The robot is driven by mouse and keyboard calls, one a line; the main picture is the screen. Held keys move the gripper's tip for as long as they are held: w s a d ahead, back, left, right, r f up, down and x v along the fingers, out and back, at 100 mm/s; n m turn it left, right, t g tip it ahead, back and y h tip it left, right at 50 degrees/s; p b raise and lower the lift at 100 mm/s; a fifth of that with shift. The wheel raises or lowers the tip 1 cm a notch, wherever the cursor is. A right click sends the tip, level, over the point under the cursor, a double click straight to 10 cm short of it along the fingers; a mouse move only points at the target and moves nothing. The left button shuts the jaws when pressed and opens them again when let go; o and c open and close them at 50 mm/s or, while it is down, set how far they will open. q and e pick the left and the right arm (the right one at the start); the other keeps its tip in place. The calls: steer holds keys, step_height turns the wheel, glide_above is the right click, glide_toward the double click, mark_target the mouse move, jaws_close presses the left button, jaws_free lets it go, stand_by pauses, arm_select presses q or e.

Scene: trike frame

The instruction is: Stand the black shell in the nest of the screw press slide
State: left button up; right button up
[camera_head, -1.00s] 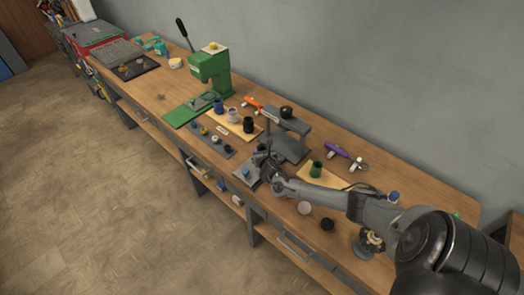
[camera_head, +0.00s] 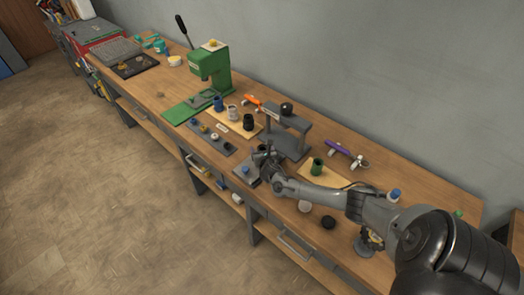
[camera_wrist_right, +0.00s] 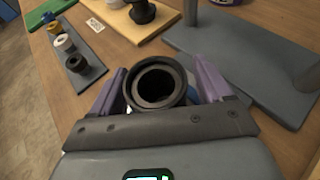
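A dark hollow cylinder with a thick rim, apparently the black shell (camera_wrist_right: 157,101), stands open end up between the purple fingers of my right gripper (camera_wrist_right: 158,85) in the right wrist view. It lies against or very near the left finger; a narrow pale gap shows by the right one. Whether the fingers press on it is unclear. In the head view my right gripper (camera_head: 263,154) is low over a small grey plate (camera_head: 246,172) in front of the grey screw press (camera_head: 288,124). The nest and the shell's lower end are hidden. My left gripper is out of view.
A wooden board with a blue, a white and a black part (camera_head: 248,122) lies behind to the left. A grey strip (camera_head: 222,148) holds several small rings. A green press (camera_head: 214,70) stands farther left. A green cup (camera_head: 317,167) stands right of the screw press.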

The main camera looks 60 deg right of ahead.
steer(key=shift+f, duration=0.1)
steer(key=shift+s, duration=0.1)
steer(key=p+v, duration=0.2)
steer(key=v, duration=0.7)
steer(key=shift+v, duration=0.9)
